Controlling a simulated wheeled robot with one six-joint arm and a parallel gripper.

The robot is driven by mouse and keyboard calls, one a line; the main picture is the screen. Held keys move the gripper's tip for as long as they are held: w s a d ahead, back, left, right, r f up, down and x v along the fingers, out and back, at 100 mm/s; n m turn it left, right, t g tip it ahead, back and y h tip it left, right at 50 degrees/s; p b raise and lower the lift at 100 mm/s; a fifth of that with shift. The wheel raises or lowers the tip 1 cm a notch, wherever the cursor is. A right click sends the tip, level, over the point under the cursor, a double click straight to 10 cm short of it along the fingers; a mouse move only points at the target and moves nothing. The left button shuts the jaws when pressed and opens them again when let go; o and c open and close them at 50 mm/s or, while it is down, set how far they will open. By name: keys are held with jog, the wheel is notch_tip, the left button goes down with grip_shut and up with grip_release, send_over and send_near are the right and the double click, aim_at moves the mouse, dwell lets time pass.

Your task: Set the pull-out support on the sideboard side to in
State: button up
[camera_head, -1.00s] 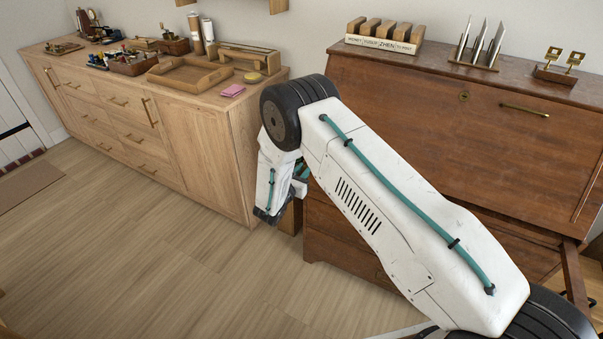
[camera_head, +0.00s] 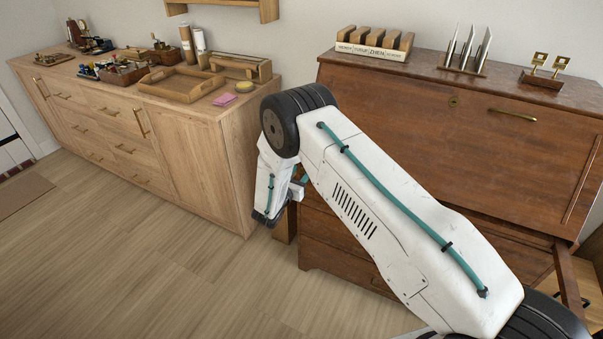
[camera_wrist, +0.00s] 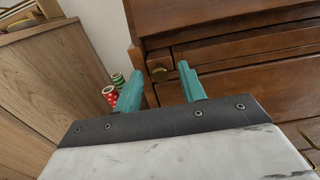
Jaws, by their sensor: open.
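The sideboard-side pull-out support shows its end with a round brass knob (camera_wrist: 159,74) in the wrist view, at the left front of the brown fall-front desk (camera_wrist: 235,40). I cannot tell how far it stands out. My gripper (camera_wrist: 160,71) is open, its two teal fingers apart on either side of the knob in the picture; contact is not visible. In the head view my gripper (camera_head: 290,195) hangs low between the sideboard and the desk, and my arm hides the support. The desk's lid (camera_head: 470,125) is closed.
The light wood sideboard (camera_head: 205,165) stands close on the left, with trays and small items on top. Red and green rolls (camera_wrist: 110,92) stand in the gap. Another support (camera_head: 568,278) sticks out at the desk's right. The floor in front is clear.

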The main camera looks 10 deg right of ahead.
jog(key=v, duration=0.6)
jog(key=shift+s+a, duration=0.2)
jog(key=shift+s, duration=0.05)
